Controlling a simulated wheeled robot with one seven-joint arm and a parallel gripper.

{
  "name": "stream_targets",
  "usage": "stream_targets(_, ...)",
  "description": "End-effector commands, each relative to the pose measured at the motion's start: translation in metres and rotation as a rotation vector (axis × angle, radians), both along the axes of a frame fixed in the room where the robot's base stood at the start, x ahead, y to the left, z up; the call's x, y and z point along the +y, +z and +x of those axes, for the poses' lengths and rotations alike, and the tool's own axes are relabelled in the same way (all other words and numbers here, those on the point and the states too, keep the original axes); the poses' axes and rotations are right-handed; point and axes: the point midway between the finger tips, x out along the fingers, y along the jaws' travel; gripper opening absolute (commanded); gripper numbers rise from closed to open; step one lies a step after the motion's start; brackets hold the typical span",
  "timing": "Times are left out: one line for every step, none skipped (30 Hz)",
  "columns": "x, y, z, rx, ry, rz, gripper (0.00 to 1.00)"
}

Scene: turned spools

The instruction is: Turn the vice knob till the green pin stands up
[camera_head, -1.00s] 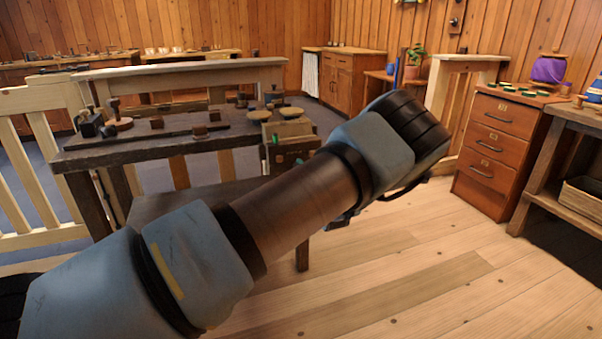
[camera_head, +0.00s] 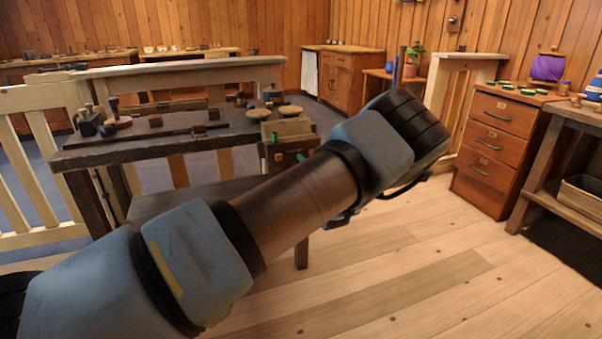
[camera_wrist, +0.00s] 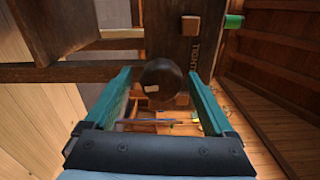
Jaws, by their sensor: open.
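The vice (camera_head: 288,128) is a pale and dark wooden block at the right end of the dark workbench (camera_head: 130,150). The green pin (camera_head: 274,138) is a small bit at its front. In the wrist view the green pin (camera_wrist: 234,21) sticks out to the right past the vice's dark lettered jaw (camera_wrist: 188,45). The dark round vice knob (camera_wrist: 160,80) lies between the teal fingers of my gripper (camera_wrist: 159,76), which is open. Gaps show on both sides, so the fingers seem apart from the knob. In the head view my arm hides the knob.
The bench top holds small dark blocks, a stamp-like tool (camera_head: 114,110) and round-lidded pots (camera_head: 290,110). A pale fence (camera_head: 40,150) is at left. A drawer cabinet (camera_head: 498,140) stands at right. The plank floor (camera_head: 430,270) between is clear.

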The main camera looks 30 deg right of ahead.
Motion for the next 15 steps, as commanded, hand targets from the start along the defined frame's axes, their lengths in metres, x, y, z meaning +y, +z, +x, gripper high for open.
stream_targets(0.000, 0.001, 0.000, -0.001, 0.001, 0.000, 0.88)
stream_targets(0.000, 0.001, 0.001, -0.001, 0.001, -0.001, 0.88)
stream_targets(0.000, 0.001, 0.001, -0.001, 0.001, -0.001, 0.88)
stream_targets(0.000, 0.001, 0.001, -0.001, 0.001, -0.001, 0.88)
stream_targets(0.000, 0.001, 0.000, -0.001, 0.001, -0.001, 0.88)
stream_targets(0.000, 0.001, -0.001, -0.001, 0.001, -0.001, 0.88)
stream_targets(0.001, 0.001, -0.003, -0.001, 0.001, -0.001, 0.88)
stream_targets(0.001, 0.001, -0.006, -0.001, 0.001, -0.001, 0.88)
stream_targets(0.002, 0.001, -0.010, 0.000, 0.001, -0.001, 0.88)
stream_targets(0.002, 0.001, -0.015, 0.000, 0.001, -0.002, 0.88)
stream_targets(0.002, 0.001, -0.020, 0.000, 0.000, -0.002, 0.88)
stream_targets(0.003, 0.001, -0.027, -0.001, 0.000, -0.001, 0.88)
stream_targets(0.004, 0.001, -0.033, -0.001, -0.001, -0.001, 0.88)
stream_targets(0.004, 0.001, -0.040, 0.001, -0.002, 0.000, 0.88)
stream_targets(0.005, 0.001, -0.048, 0.001, -0.002, 0.000, 0.88)
